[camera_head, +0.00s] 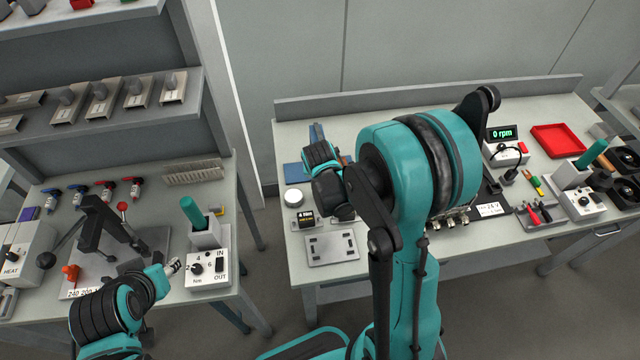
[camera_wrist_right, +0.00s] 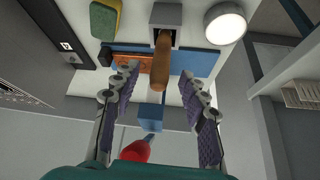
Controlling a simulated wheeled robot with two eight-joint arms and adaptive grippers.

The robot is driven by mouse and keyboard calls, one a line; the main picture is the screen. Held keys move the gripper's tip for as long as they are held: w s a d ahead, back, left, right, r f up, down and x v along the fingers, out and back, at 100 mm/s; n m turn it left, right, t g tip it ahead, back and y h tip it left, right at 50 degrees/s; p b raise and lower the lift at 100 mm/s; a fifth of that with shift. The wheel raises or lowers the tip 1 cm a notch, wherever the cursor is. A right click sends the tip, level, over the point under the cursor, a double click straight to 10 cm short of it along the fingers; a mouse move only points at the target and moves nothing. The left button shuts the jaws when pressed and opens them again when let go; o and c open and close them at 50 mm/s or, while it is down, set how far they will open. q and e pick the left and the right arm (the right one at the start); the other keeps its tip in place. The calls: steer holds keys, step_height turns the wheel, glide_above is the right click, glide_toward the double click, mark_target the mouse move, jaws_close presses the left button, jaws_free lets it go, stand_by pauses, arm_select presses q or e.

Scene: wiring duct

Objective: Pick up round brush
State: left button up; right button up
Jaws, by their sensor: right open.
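In the right wrist view, a brown wooden handle (camera_wrist_right: 160,62), which I take to be the round brush, sticks out of a grey square holder (camera_wrist_right: 166,14) toward the camera. Its bristles do not show. My right gripper (camera_wrist_right: 160,84) is open, with one purple-padded finger on each side of the handle's end. I cannot tell whether either finger touches it. In the head view my right arm covers this spot. My left gripper (camera_head: 172,266) is over the left bench beside a white control box (camera_head: 208,268); its fingers are too small to read.
A blue mat (camera_wrist_right: 203,62), a yellow-green sponge (camera_wrist_right: 105,19) and a white round item (camera_wrist_right: 225,23) surround the holder. A blue piece (camera_wrist_right: 150,117) and a red object (camera_wrist_right: 136,151) are close below the handle. A metal plate (camera_head: 332,248) lies at the bench front.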

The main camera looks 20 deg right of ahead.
steer(key=shift+x, duration=0.95)
steer(key=shift+s, duration=0.1)
steer(key=shift+c, duration=0.9)
jaws_close()
steer(key=shift+r, duration=0.2)
